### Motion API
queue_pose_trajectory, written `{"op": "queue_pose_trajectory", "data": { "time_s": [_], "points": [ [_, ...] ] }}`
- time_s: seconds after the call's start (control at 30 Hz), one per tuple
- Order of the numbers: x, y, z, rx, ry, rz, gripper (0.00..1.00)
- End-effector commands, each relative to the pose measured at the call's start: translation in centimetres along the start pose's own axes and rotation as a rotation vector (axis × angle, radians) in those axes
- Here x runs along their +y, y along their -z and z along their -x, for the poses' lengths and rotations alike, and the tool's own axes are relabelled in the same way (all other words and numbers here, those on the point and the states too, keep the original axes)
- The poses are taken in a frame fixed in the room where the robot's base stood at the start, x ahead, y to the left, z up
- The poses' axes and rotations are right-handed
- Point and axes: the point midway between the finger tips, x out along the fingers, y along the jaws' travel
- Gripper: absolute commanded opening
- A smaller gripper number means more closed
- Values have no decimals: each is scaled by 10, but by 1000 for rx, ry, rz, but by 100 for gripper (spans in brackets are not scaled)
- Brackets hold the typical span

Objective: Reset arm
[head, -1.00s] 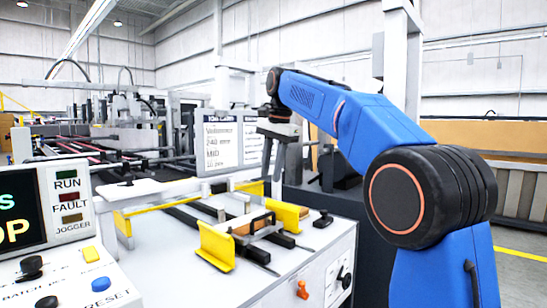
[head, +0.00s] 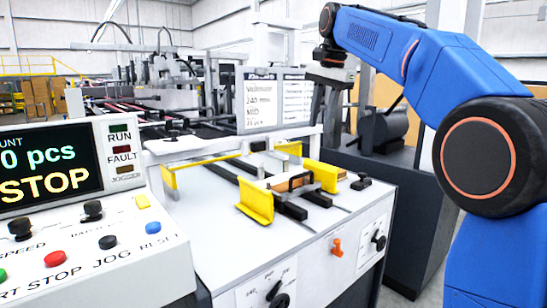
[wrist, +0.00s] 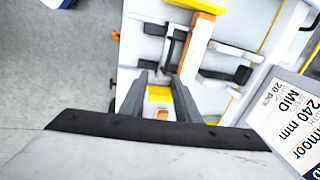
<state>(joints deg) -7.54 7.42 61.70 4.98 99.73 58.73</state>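My gripper (head: 324,138) hangs from the blue arm with its fingers pointing down, above the far right part of the white machine table (head: 215,240). The fingers stand apart, and I see nothing held between them. In the wrist view my gripper (wrist: 160,80) is also open. A yellow piece shows beyond the gap, clear of the fingers as far as I can tell. The arm is bent, with its elbow at the right of the head view.
Yellow guides (head: 256,203) and a brown block (head: 289,183) are on the table. A control panel (head: 90,235) at left reads STOP. A size sign (head: 272,101) stands close behind the gripper. Grey floor (wrist: 50,75) is open at left in the wrist view.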

Motion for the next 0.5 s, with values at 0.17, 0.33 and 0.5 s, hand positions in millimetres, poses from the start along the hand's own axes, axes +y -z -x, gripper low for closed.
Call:
{"op": "queue_pose_trajectory", "data": {
  "time_s": [0.17, 0.33, 0.5],
  "points": [
    [49, -16, -9, 27, 16, 101, 29],
    [96, -32, -26, 57, 27, 204, 29],
    [146, -50, -50, 88, 33, 308, 29]
  ]
}}
